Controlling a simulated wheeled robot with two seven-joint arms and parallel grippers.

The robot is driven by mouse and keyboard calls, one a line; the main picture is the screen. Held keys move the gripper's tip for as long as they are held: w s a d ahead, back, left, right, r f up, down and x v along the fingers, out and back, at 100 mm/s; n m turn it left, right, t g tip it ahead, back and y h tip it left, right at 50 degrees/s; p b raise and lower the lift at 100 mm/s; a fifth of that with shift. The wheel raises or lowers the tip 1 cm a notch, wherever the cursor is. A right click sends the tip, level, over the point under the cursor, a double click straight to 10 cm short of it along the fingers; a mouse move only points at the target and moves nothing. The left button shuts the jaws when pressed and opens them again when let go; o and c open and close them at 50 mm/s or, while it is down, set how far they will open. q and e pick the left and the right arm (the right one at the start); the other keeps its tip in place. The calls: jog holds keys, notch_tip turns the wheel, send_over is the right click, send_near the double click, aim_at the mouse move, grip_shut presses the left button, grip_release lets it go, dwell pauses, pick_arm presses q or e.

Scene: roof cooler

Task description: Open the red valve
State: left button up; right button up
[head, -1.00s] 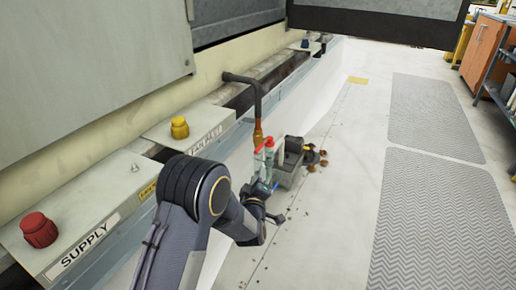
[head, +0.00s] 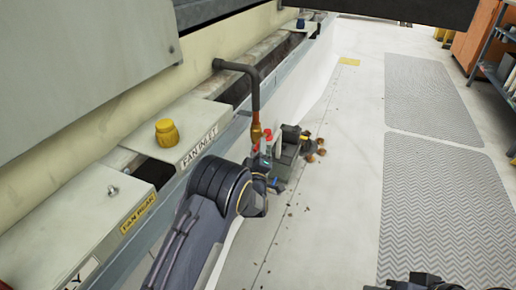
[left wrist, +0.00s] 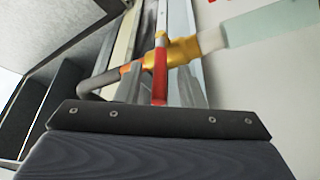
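The red valve (head: 267,138) sits at the low end of a brown pipe (head: 254,98), in the middle of the head view. In the left wrist view its red handle (left wrist: 160,76) stands upright against a brass fitting (left wrist: 183,51), just beyond the dark gripper body. My left gripper (head: 274,174) is beside and just below the valve in the head view, partly hidden by my own arm. A dark part at the bottom right (head: 415,282) may be my right gripper.
A yellow knob (head: 167,132) sits on the FAN INLET ledge at the left. A dark grey thing (head: 292,134) with brown pieces (head: 309,150) is just beyond the valve. Grey floor mats (head: 440,205) lie at the right. An orange cabinet (head: 478,38) stands far right.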

pick_arm(q)
jog(key=shift+x, duration=0.75)
grip_shut()
